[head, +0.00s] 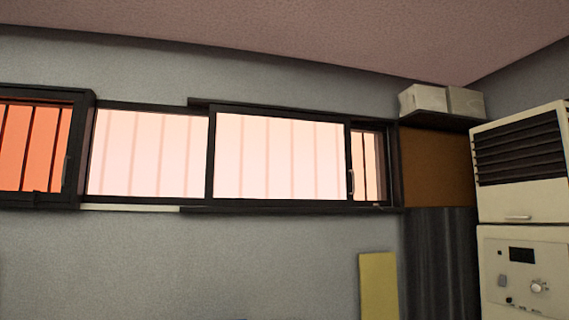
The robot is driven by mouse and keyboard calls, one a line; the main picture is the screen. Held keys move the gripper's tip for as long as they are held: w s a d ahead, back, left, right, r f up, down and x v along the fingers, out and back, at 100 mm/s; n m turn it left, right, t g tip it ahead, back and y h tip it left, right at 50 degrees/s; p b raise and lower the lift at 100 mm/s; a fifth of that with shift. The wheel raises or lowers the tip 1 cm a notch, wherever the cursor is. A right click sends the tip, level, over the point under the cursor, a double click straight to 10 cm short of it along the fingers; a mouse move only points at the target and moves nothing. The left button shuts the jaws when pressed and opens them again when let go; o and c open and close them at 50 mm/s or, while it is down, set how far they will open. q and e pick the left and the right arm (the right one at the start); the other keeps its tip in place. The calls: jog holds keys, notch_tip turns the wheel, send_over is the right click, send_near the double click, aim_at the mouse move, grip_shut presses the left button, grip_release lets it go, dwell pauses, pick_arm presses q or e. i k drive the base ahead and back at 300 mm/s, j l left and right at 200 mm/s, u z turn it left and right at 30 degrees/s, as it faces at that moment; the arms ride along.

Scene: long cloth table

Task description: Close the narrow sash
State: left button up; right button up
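A long dark-framed window with several sections runs across the wall. At its left end a dark-framed section (35,147) shows orange with dark bars, and an upright handle (66,170) is on its right side. Next to it is a pale pink pane (148,153). A wider pale sash (280,157) stands right of that, with a small handle (350,183) on its right edge. I cannot tell for certain which part is the narrow sash. Neither gripper is in view.
A large cream cabinet unit (515,190) with a dark louvre stands at the right. White boxes (424,98) sit on a high shelf above a brown panel (436,165). A yellow board (378,287) is below the window. The wall under the window is mostly clear.

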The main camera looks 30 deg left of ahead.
aim_at(255, 158)
jog(key=j+u, duration=0.2)
jog(key=j, duration=0.4)
jog(key=i+j+u, duration=0.2)
jog(key=j, duration=0.4)
jog(key=k+j, duration=0.05)
